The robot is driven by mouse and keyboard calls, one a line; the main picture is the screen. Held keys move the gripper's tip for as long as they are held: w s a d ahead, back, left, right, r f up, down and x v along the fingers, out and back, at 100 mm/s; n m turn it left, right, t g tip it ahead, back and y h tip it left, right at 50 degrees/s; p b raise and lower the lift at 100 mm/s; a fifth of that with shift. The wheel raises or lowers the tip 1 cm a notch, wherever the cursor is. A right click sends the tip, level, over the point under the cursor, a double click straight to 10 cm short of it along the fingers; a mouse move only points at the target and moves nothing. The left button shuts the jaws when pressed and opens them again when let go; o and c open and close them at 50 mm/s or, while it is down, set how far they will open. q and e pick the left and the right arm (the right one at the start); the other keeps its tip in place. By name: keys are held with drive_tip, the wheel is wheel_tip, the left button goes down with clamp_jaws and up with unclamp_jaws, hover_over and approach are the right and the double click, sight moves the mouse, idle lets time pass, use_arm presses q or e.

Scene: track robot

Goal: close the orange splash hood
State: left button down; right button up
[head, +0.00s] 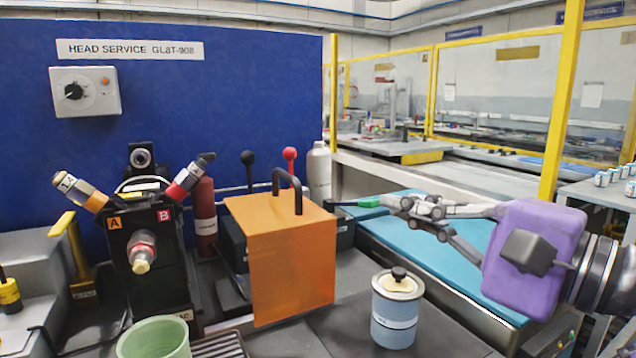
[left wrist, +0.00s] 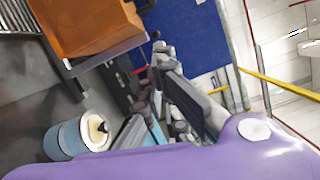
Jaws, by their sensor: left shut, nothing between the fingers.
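In the left wrist view the hood (left wrist: 90,25) fills the upper left. My left gripper (head: 392,203), with a purple body, is shut and empty. Its fingers point left toward the hood, to the right of the handle and apart from it. They also show in the left wrist view (left wrist: 165,60). My right gripper is not in view.
A blue-grey canister (head: 397,312) with a black knob stands right of the hood, below my left gripper. A green cup (head: 154,338) stands at the front. A white bottle (head: 318,172) and red- and black-knobbed levers stand behind the hood.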

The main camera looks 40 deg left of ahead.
use_arm(q)
drive_tip(key=s+a+r+p, duration=0.1)
drive_tip(key=s+a, duration=0.1)
drive_tip(key=a, duration=0.9)
drive_tip(key=shift+r, duration=0.15)
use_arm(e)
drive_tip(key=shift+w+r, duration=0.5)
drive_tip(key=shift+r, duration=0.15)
use_arm(q)
drive_tip(key=shift+a, duration=0.1)
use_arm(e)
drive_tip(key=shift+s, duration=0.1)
